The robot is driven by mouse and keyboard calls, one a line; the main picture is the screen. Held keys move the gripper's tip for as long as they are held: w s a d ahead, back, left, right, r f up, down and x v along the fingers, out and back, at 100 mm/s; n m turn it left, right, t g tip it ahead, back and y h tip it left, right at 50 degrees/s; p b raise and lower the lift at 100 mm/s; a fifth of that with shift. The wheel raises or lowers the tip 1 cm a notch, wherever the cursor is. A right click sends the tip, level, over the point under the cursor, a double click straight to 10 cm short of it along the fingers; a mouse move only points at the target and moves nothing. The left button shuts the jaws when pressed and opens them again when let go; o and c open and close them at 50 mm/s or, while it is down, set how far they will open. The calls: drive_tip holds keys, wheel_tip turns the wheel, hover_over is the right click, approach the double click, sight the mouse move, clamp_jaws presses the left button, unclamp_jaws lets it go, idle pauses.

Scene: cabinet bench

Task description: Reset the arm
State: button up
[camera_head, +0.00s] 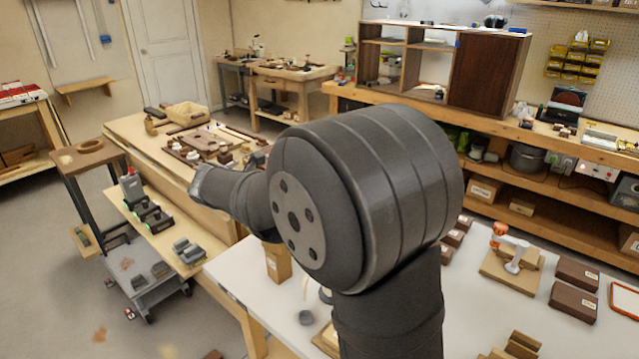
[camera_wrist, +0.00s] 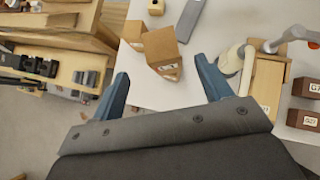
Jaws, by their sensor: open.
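In the wrist view, my gripper (camera_wrist: 165,92) shows two blue fingers spread wide apart with nothing held between them. It hangs above the white table (camera_wrist: 180,97). Beyond the fingertips, brown cardboard boxes (camera_wrist: 162,50) stand on the table, apart from the fingers. In the head view, my own dark grey arm fills the middle and hides the gripper and much of the white table (camera_head: 450,330).
A small white and orange arm model (camera_head: 512,258) stands on a wooden board at the right. Brown boxes (camera_head: 575,303) lie near it. A wooden bench (camera_head: 150,140) with tools is at the left. A brown cabinet (camera_head: 485,72) stands on the back bench.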

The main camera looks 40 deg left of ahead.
drive_tip(key=x, duration=1.1)
drive_tip(key=shift+w+a, duration=0.2)
drive_tip(key=shift+w, duration=0.1)
drive_tip(key=shift+r, duration=1.3)
